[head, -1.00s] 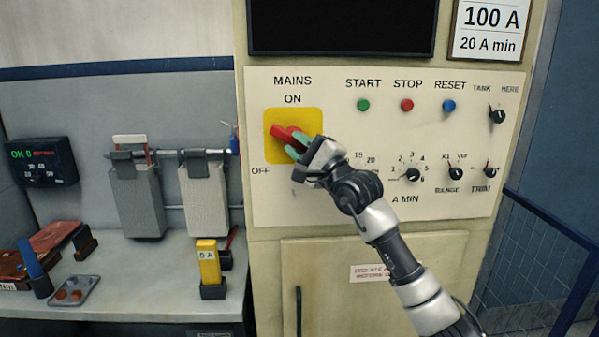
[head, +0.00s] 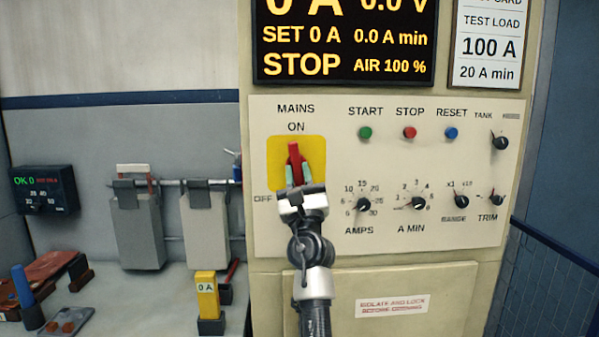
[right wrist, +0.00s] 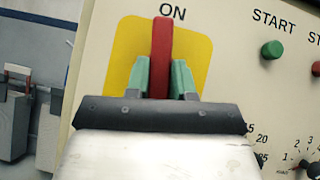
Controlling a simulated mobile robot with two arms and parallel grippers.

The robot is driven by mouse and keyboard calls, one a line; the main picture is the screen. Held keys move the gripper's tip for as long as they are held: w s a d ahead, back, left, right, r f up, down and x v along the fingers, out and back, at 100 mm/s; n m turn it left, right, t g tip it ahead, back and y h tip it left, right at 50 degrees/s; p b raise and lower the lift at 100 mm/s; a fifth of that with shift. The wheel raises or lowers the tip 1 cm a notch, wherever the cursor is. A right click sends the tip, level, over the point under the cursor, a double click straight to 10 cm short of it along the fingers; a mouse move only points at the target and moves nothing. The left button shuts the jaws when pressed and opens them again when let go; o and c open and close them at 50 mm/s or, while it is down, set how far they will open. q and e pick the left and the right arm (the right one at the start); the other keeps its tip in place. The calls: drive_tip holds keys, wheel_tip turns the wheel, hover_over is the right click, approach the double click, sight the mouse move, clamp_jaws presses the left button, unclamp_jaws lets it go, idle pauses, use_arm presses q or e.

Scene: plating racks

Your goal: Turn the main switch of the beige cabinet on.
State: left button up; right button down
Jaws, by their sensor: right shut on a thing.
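The beige cabinet (head: 470,225) fills the middle and right of the head view. Its main switch is a red handle (head: 294,153) on a yellow plate (head: 316,148), below the words MAINS and ON. The handle stands upright, pointing to ON. My right gripper (head: 297,172) is shut on the red handle, with a green fingertip on each side. In the right wrist view the red handle (right wrist: 162,50) is upright between the fingertips, on the yellow plate (right wrist: 125,50). The display (head: 345,40) is lit and reads STOP and 0 A. My left gripper is not in view.
Start (head: 364,132), stop (head: 410,132) and reset (head: 451,132) buttons sit right of the switch, with several knobs below. A bench at the left holds a yellow meter marked 0 A (head: 207,293) and a tray (head: 68,322). Grey blocks (head: 206,225) hang from a rail.

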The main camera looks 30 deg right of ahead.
drive_tip(key=shift+r+m+g+h, duration=0.2)
drive_tip(key=shift+m+g+h, duration=0.6)
drive_tip(key=shift+m+h, duration=1.25)
drive_tip(key=shift+m+g+h+p, duration=0.3)
drive_tip(key=shift+m+h, duration=0.05)
drive_tip(key=shift+m, duration=0.2)
drive_tip(key=c, duration=1)
unclamp_jaws()
drive_tip(key=shift+w, duration=0.1)
drive_tip(key=shift+o, duration=0.2)
drive_tip(key=shift+f, duration=0.15)
drive_tip(key=shift+a+f, duration=0.15)
drive_tip(key=shift+f, duration=0.05)
drive_tip(key=b+v, duration=0.3)
drive_tip(key=v, duration=0.7)
drive_tip(key=shift+s, duration=0.25)
drive_tip(key=shift+f, duration=0.1)
